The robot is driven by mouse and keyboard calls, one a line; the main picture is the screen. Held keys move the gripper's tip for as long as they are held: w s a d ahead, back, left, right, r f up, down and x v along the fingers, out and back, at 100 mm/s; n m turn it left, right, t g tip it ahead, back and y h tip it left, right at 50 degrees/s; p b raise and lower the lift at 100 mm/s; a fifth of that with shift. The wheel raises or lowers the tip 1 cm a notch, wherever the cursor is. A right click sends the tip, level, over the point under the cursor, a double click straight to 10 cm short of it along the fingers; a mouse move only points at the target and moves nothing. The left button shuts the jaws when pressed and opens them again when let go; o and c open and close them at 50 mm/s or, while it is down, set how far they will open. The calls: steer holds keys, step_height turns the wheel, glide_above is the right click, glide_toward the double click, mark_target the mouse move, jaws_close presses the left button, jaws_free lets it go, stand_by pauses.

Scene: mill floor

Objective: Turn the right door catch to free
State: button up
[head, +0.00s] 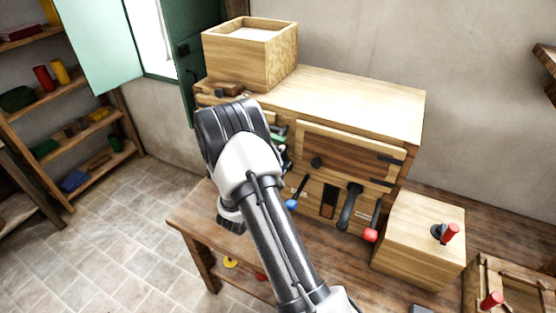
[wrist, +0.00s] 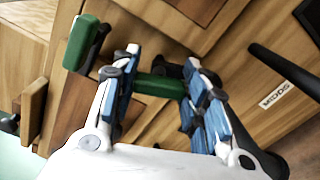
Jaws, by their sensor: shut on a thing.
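Two green catches show in the wrist view, on the wooden cabinet front. The right door catch (wrist: 160,87) lies between the blue-padded fingers of my gripper (wrist: 161,70), which is shut on its green handle. The other green catch (wrist: 82,42) is to the left, outside the fingers, and sticks out from the wood on a dark mount. In the head view my arm hides my fingers and most of this area. Only bits of green (head: 279,131) show beside my wrist, and I cannot tell which catch they belong to.
The cabinet (head: 350,95) stands on a wooden bench (head: 190,220), with a box (head: 235,62) on top. Blue (head: 291,204), black (head: 349,205) and red-knobbed (head: 370,235) levers project from its lower front. A wooden block (head: 415,245) with a red handle stands at right.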

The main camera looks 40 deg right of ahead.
steer(key=o, duration=1.1)
steer(key=v, duration=1.2)
